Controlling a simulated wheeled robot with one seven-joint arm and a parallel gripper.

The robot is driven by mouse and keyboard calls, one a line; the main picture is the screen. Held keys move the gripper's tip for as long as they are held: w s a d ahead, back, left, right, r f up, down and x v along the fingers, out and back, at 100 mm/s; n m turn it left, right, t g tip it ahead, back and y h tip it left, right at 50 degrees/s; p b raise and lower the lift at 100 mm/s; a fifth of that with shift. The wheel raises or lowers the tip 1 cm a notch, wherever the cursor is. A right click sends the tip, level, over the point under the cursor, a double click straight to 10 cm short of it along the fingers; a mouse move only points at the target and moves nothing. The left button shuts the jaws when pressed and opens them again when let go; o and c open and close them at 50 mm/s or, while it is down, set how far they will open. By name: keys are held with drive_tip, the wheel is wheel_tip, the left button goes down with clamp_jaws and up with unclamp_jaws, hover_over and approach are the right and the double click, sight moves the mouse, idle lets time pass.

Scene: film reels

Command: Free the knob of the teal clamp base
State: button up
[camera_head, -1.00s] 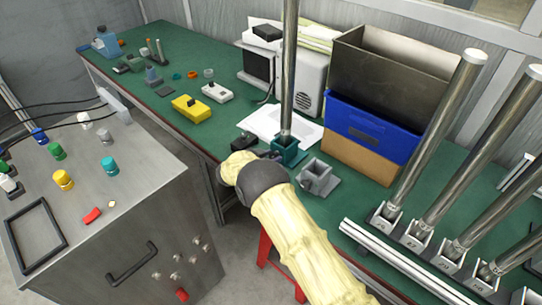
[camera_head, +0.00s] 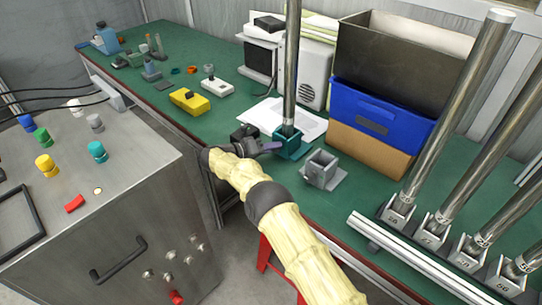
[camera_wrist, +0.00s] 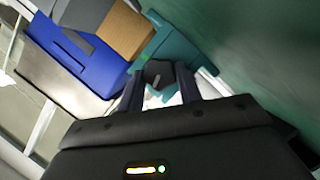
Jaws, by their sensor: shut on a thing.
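The teal clamp base (camera_head: 290,143) stands on the green bench in the head view, with a steel pole (camera_head: 291,70) upright in it. The base also shows in the wrist view (camera_wrist: 178,47), beyond my fingers. My gripper (camera_head: 272,146) comes in from the left side of the base at a low height. In the wrist view its two dark fingers are shut on a dark grey knob (camera_wrist: 157,70) with a pale mark, at the base's side. In the head view the knob is hidden by the gripper.
A grey empty clamp base (camera_head: 321,170) stands close to the right of the teal one. A blue bin (camera_head: 380,117) on a cardboard box is behind. White paper (camera_head: 262,112) lies behind the base. Several poles in numbered holders line the right. A metal control console (camera_head: 100,210) is at left.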

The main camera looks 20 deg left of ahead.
drive_tip(key=n+b, duration=0.2)
drive_tip(key=b, duration=0.1)
drive_tip(key=shift+a+f+h, duration=0.1)
drive_tip(key=shift+f+h, duration=0.25)
drive_tip(key=shift+h, duration=0.05)
drive_tip(key=shift+r+n+b, duration=0.1)
drive_tip(key=shift+n+b, duration=0.2)
drive_tip(key=shift+b, duration=0.05)
drive_tip(key=shift+r, duration=0.1)
drive_tip(key=o, duration=1)
drive_tip(key=shift+r, duration=0.1)
